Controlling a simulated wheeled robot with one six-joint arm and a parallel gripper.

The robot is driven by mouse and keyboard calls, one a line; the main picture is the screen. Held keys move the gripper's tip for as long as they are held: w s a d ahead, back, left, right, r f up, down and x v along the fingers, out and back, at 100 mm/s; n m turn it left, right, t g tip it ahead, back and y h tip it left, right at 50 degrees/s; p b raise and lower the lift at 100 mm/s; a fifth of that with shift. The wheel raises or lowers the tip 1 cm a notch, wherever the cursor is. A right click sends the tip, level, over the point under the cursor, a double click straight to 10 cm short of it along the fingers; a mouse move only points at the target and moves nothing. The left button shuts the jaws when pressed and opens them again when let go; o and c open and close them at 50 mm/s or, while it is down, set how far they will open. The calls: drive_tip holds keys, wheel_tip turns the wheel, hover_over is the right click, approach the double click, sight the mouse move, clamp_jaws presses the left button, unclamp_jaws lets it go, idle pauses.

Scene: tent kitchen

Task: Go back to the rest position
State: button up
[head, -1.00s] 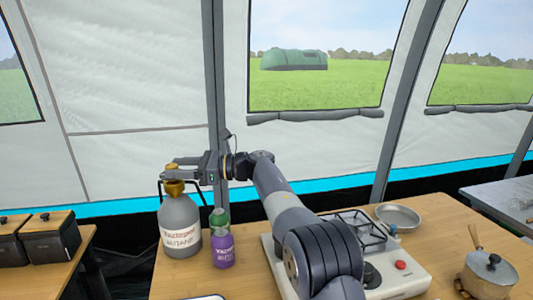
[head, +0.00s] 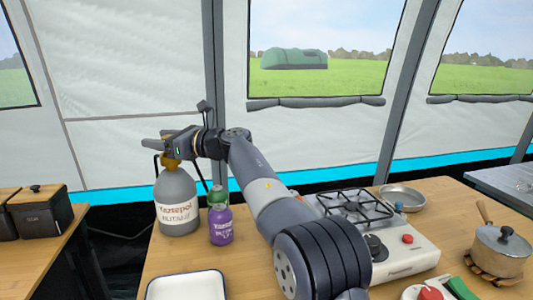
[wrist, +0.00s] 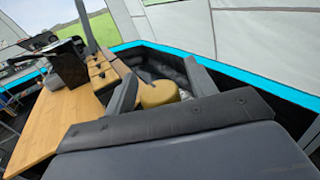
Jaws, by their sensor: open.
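My gripper (head: 152,149) is open and empty, just above the brass valve top (head: 170,163) of the grey gas bottle (head: 177,203). The bottle stands upright on the wooden table. In the wrist view the two fingers of my gripper (wrist: 163,82) are spread apart, and the round yellow-brown valve top (wrist: 158,94) shows between and beyond them. The fingers appear clear of the valve, but the exact gap is hard to tell. My arm reaches across the table from the lower right.
A purple bottle (head: 221,226) stands right of the gas bottle. A white tray (head: 187,285) is in front. A stove (head: 405,262), a pan (head: 403,199) and a pot (head: 500,250) are at the right. Dark canisters (head: 40,215) stand on another table at the left.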

drive_tip(key=m+t+h+b, duration=0.1)
drive_tip(key=t, duration=0.1)
drive_tip(key=m+t+h+b, duration=0.1)
drive_tip(key=m+t, duration=0.1)
drive_tip(key=shift+w+d+b, duration=0.1)
drive_tip(key=shift+w+b, duration=0.05)
drive_tip(key=shift+b, duration=0.2)
drive_tip(key=shift+w+d+m+t+h, duration=0.15)
drive_tip(key=shift+m+t+h, duration=0.6)
drive_tip(key=shift+t, duration=0.45)
drive_tip(key=shift+w+r+m+t+h+p, duration=0.1)
drive_tip(key=shift+r+m+t+h+p, duration=0.15)
drive_tip(key=shift+m+t+h+p, duration=0.5)
drive_tip(key=m+t+h+p, duration=0.1)
drive_tip(key=p, duration=0.2)
drive_tip(key=shift+w+p, duration=0.1)
drive_tip(key=shift+p, duration=0.2)
drive_tip(key=shift+d+m+t+h+p, duration=0.1)
drive_tip(key=shift+m+t+h+p, duration=0.25)
drive_tip(key=shift+p, duration=0.5)
drive_tip(key=m+t+h+p, duration=0.1)
drive_tip(key=h+p, duration=0.1)
drive_tip(key=p, duration=0.3)
drive_tip(key=m+h+p, duration=0.1)
drive_tip(key=p, duration=0.4)
drive_tip(key=shift+w+d+m+t+h, duration=0.15)
drive_tip(key=shift+m+t+h, duration=0.2)
drive_tip(key=shift+t, duration=0.05)
